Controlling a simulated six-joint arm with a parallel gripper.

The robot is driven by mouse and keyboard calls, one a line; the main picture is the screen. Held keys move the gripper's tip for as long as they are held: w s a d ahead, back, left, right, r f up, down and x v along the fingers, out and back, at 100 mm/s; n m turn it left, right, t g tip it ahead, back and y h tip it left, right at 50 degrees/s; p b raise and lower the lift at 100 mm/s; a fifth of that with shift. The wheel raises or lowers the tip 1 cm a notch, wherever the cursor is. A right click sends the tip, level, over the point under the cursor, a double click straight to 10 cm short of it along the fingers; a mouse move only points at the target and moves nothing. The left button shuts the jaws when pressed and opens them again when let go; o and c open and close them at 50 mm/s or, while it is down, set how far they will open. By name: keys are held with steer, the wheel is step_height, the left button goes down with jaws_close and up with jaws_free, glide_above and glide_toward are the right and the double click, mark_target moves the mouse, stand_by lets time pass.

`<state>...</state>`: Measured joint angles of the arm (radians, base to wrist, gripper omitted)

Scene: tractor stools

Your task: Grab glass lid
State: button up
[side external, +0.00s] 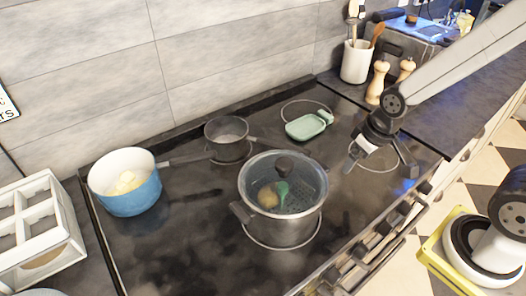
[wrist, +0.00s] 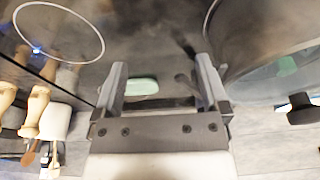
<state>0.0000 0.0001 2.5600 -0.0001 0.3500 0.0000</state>
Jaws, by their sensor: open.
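The glass lid (side external: 262,172) sits on the steel pot (side external: 283,229) in the middle of the stovetop, with its dark round knob (side external: 285,164) on top. Something green and something tan show through the glass. In the wrist view the lid (wrist: 262,78) is at the right, cut off by the frame edge, and its knob (wrist: 302,108) is at the far right. My gripper (side external: 381,167) is open and empty above the stovetop, to the right of the lid and apart from it. In the wrist view its two fingers (wrist: 162,66) stand wide apart.
A pale green dish (side external: 309,126) lies behind the pot. A small grey saucepan (side external: 227,136) and a blue pot (side external: 128,186) stand to the left. Pepper mills (side external: 378,82) and a utensil crock (side external: 355,62) are at the back right. A white crate (side external: 32,222) is far left.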

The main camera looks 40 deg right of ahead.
steer(key=shift+r, duration=0.1)
steer(key=w+r+v, duration=0.1)
steer(key=w+v, duration=0.1)
steer(key=v, duration=0.8)
steer(key=m+g+y, duration=0.3)
steer(key=m+y, duration=1)
steer(key=m, duration=0.5)
glide_toward(292, 162)
steer(key=a+r, duration=0.2)
steer(key=a, duration=0.1)
steer(key=f, duration=0.3)
steer(key=shift+w+f+y, duration=0.2)
steer(key=shift+f+y, duration=0.1)
steer(key=shift+f, duration=0.7)
steer(key=shift+x, duration=1.3)
